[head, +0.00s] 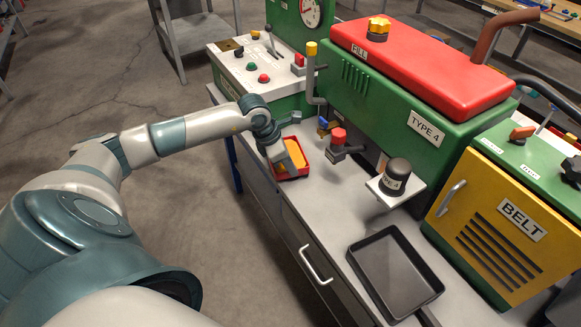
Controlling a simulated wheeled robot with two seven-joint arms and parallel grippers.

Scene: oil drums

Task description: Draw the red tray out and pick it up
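The small red tray (306,169) sits at the left edge of the grey bench, below the green machine. Something yellow (296,153) shows inside it. My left gripper (288,163) reaches over the tray from the left, with its fingers down at the tray's near left side and hiding part of it. The finger gap is too small and covered to tell whether it is open or shut on the rim. My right gripper is not in view.
A red-knobbed valve (338,137) stands just right of the tray. A black-capped item (395,176) sits on a small white shelf. An empty black tray (395,275) lies on the bench front. The green machine (400,125) stands behind. Bench between is clear.

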